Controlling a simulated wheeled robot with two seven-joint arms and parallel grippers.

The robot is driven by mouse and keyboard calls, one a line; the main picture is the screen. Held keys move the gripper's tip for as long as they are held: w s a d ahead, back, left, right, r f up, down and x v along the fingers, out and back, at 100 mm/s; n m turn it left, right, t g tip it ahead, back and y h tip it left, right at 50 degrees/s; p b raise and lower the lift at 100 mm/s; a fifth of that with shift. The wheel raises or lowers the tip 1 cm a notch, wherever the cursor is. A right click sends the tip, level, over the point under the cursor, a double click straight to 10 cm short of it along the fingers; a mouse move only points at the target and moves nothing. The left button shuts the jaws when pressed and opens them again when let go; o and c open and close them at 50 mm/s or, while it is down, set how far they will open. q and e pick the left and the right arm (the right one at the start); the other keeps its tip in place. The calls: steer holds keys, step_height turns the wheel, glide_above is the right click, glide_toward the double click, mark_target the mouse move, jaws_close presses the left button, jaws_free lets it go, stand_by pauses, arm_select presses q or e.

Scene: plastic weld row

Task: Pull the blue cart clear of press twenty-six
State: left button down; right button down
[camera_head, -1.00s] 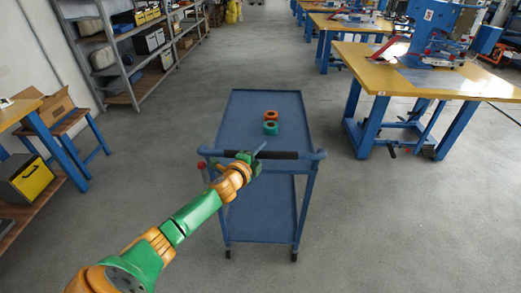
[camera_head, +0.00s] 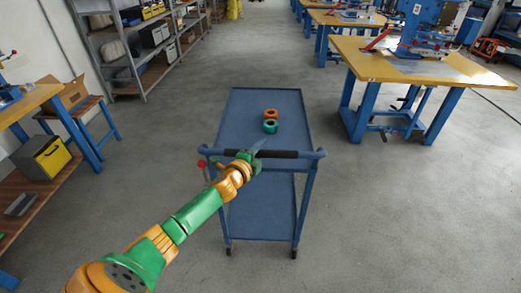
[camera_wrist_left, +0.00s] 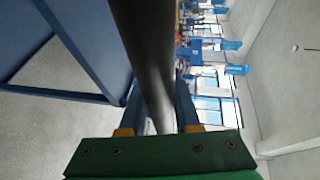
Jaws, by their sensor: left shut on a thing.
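The blue cart (camera_head: 240,118) stands in the middle of the aisle in the head view, its push handle towards me. Its black handle grip (camera_head: 280,154) runs across the near end. My left gripper (camera_head: 254,159) is shut on this handle, left of its middle. In the left wrist view the dark handle (camera_wrist_left: 148,60) passes between the two fingers. An orange roll (camera_head: 271,113) and a green roll (camera_head: 270,126) sit on the cart's top tray. A blue press (camera_head: 428,28) stands on a table to the right, apart from the cart; I cannot tell its number. My right gripper is out of view.
A yellow-topped table (camera_head: 400,68) with blue legs stands right of the cart, with more such tables behind. Grey shelving (camera_head: 125,60) and a workbench (camera_head: 35,103) line the left. The floor (camera_head: 400,220) around the cart is clear.

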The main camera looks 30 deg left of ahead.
arm_select(q)
steer(key=shift+s, duration=0.1)
stand_by(0.3)
steer(key=c, duration=0.6)
jaws_free()
steer(key=v, duration=0.7)
steer(key=shift+p, duration=0.3)
